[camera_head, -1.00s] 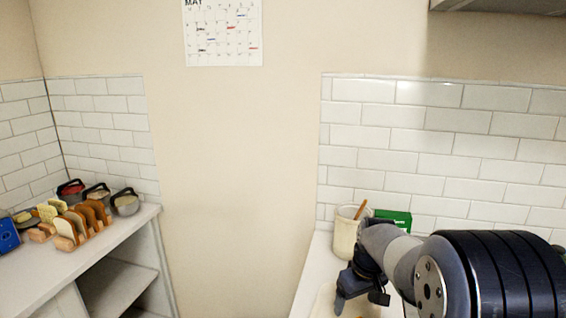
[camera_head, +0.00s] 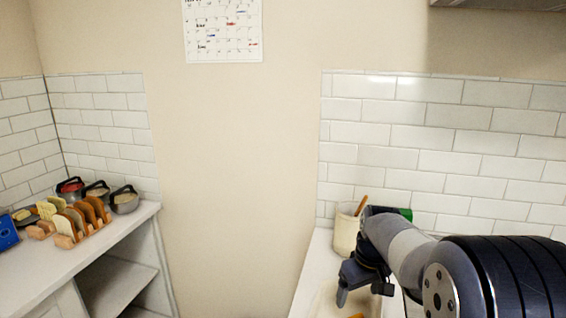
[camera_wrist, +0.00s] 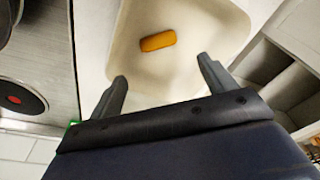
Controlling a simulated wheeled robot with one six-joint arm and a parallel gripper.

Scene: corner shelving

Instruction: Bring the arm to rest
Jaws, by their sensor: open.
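My gripper (camera_wrist: 160,90) is open and empty in the wrist view, its two fingers spread. Beyond the fingers is a cream tray (camera_wrist: 190,80) with an orange rounded block (camera_wrist: 157,41) lying in it. In the head view my arm reaches in from the lower right, and my gripper (camera_head: 343,290) points down over the right counter. The tray (camera_head: 326,300) and the orange block (camera_head: 357,316) show there only in part, cut by the frame edge and my gripper.
A cream crock (camera_head: 345,232) with a wooden handle stands at the right counter's back, with a green box (camera_head: 405,214) partly behind my arm. The left counter (camera_head: 95,253) holds a toast rack (camera_head: 82,226) and several pots (camera_head: 124,201). A hob (camera_wrist: 22,95) shows in the wrist view.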

